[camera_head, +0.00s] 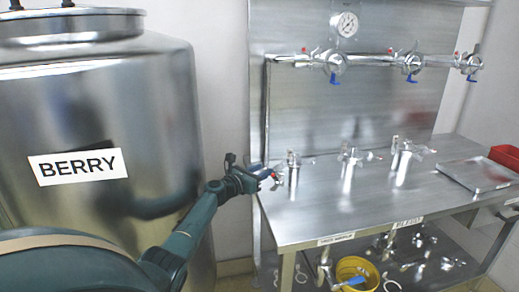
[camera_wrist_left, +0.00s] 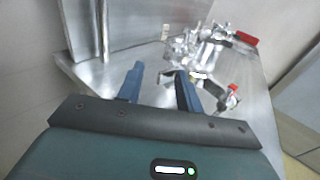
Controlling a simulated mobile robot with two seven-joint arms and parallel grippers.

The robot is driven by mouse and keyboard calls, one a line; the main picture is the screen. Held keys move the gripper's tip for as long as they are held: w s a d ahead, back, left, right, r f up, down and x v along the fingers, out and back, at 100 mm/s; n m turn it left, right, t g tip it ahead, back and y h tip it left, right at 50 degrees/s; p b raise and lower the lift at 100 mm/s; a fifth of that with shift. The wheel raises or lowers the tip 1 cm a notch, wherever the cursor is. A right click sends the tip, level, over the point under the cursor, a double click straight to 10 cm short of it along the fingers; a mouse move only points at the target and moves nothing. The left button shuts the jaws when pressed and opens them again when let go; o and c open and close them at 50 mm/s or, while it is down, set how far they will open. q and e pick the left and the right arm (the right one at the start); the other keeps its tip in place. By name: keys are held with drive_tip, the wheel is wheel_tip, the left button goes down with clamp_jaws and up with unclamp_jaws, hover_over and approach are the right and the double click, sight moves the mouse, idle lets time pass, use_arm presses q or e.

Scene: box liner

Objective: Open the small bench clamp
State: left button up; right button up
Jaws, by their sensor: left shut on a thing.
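Several metal clamp fittings stand in a row on the steel bench. The leftmost and smallest-looking one, which I take as the small bench clamp (camera_head: 293,168), stands upright near the bench's left end. A red-tipped part shows low on its left side. My left gripper (camera_head: 272,174) reaches in from the left at this clamp. In the left wrist view its two blue fingers (camera_wrist_left: 160,85) are a little apart, shut on part of the clamp; the gripped part is hard to make out. My right gripper is not in view.
The steel bench (camera_head: 310,220) has free room at its front. Other clamps (camera_head: 350,165) (camera_head: 405,158) stand to the right, then a metal tray (camera_head: 475,175) and a red bin (camera_head: 505,156). A BERRY tank (camera_head: 100,110) fills the left. A yellow bucket (camera_head: 357,270) sits below.

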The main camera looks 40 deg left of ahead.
use_arm(q)
wheel_tip(320, 180, up, 10)
drive_tip(key=p, duration=0.2)
drive_tip(key=shift+a+t, duration=0.15)
drive_tip(key=shift+t, duration=0.15)
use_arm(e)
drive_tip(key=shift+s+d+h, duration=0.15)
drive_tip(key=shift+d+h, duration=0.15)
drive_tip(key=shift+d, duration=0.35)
use_arm(q)
drive_tip(key=shift+f, duration=0.1)
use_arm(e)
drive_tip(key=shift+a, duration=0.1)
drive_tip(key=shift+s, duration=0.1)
